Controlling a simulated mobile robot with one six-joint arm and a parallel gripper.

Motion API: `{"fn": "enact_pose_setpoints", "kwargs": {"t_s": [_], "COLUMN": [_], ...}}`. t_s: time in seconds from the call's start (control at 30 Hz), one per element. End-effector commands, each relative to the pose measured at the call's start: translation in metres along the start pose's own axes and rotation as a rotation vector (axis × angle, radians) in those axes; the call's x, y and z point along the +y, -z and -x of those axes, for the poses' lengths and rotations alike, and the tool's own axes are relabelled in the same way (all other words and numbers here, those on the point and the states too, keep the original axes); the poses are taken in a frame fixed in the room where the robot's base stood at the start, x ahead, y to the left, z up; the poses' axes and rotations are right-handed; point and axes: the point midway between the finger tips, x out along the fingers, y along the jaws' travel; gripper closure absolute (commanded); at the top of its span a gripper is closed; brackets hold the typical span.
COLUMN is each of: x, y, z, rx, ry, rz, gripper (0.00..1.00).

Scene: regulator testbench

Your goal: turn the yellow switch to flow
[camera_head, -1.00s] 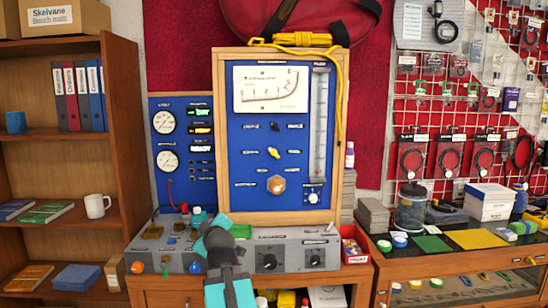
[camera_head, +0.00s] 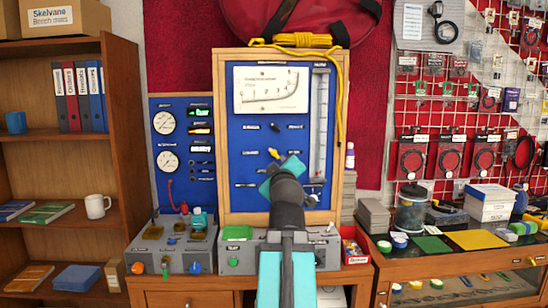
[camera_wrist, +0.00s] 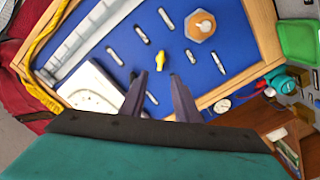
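The yellow switch (camera_head: 273,153) is a small knob in the middle of the blue panel (camera_head: 242,140). In the head view it shows just above and left of my wrist. In the wrist view the yellow switch (camera_wrist: 161,61) stands ahead of the gap between my fingertips, slightly beyond them. My gripper (camera_wrist: 158,76) is open and empty, with two dark fingers pointing at the panel and a gap between them. I see no contact with the switch. The head view hides the fingers behind my wrist. Labels around the switch are too small to read.
A hexagonal fitting (camera_wrist: 201,26) sits on the panel near the switch. A yellow rope (camera_head: 341,95) hangs down the panel's right side. A glass flow tube (camera_head: 319,120) stands inside that edge. Grey control boxes (camera_head: 175,246) lie below. A bookshelf (camera_head: 122,120) is at left.

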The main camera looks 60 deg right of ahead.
Motion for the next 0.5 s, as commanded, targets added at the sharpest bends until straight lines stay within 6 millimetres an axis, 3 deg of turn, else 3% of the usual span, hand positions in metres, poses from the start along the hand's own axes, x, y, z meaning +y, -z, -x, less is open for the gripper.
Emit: {"fn": "enact_pose_setpoints", "kwargs": {"t_s": [0.5], "x": [0.0005], "y": [0.0013], "z": [-0.0032], "rx": [0.0], "ry": [0.002], "rz": [0.0], "gripper": [0.71]}}
